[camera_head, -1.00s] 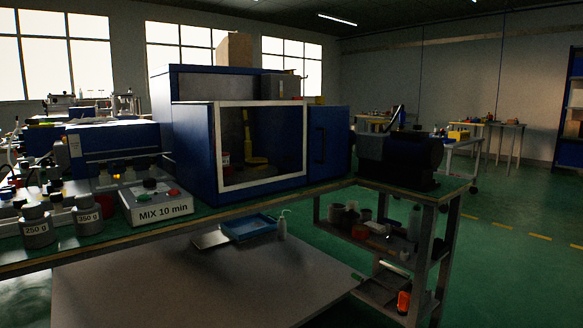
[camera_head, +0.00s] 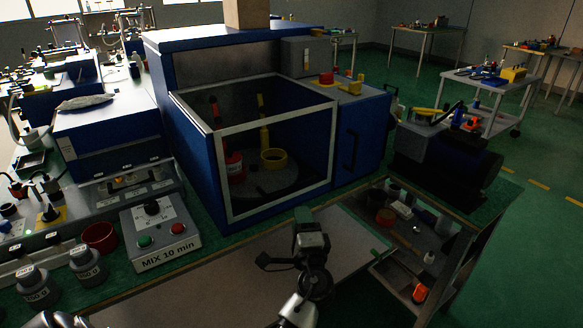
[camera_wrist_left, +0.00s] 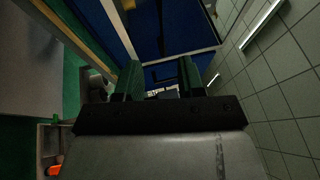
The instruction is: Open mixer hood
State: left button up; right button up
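The mixer is a blue cabinet; its hood (camera_head: 277,110) is a clear box with a pale frame and appears closed. A dark handle (camera_head: 350,150) is on the blue panel to the right of the hood. My left gripper (camera_head: 310,222) is in front of the hood's lower edge, apparently apart from it. In the left wrist view its two greenish fingers (camera_wrist_left: 160,80) are spread with nothing clearly held; blue panels show beyond. My right gripper is not in view.
A control box marked MIX 10 min (camera_head: 160,235) stands left of the hood, with grey weights (camera_head: 88,265) and a red cup (camera_head: 100,237) near it. A dark machine (camera_head: 450,165) stands to the right. A lower shelf (camera_head: 385,265) holds small items.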

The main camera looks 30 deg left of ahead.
aim_at(291, 186)
pick_arm(q)
jog(key=shift+y, duration=0.3)
jog(key=p+x, duration=0.1)
jog(key=x, duration=1)
jog(key=shift+s+a, duration=0.1)
jog(key=shift+a, duration=0.05)
jog(key=shift+f, duration=0.1)
grip_shut()
